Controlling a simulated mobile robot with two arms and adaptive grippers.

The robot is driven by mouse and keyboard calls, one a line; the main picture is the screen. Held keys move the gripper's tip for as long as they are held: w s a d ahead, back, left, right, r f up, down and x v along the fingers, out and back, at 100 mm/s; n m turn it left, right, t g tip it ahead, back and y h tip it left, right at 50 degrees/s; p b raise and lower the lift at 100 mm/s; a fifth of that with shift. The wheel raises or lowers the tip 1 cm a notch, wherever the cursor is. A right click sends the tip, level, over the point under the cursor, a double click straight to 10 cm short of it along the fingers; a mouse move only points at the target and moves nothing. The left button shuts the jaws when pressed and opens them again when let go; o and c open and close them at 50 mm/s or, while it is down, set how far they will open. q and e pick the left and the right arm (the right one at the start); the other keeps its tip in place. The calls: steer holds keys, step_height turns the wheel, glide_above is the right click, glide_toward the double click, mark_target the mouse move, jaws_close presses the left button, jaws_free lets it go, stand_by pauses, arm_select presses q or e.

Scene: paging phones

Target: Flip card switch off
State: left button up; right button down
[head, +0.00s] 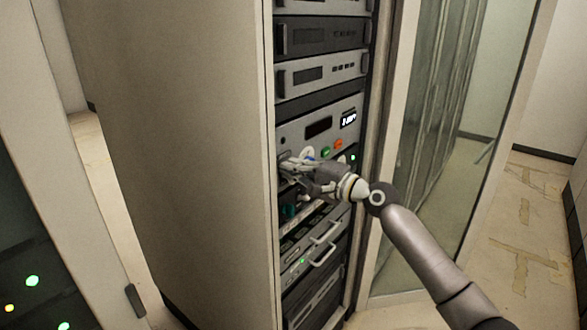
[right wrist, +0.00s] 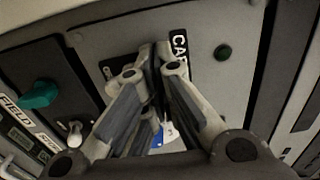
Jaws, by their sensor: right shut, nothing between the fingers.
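My right gripper (head: 287,163) is shut and empty at the left part of a grey rack panel with a dark display (head: 318,128). In the right wrist view its closed fingertips (right wrist: 154,52) are against or just in front of the panel, beside a black label (right wrist: 180,45) reading "CA" with the rest cut off by the fingers. The card switch itself is not clearly visible; the fingers cover that spot. A blue and white piece (right wrist: 168,134) shows between the finger links. My left gripper is not in view.
A teal knob (right wrist: 40,95) and a small metal toggle (right wrist: 75,133) are at left. Rack units with handles (head: 323,255) lie below, and a glass door (head: 425,150) stands open at right.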

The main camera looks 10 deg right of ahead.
steer(key=v, duration=0.8)
stand_by(0.4)
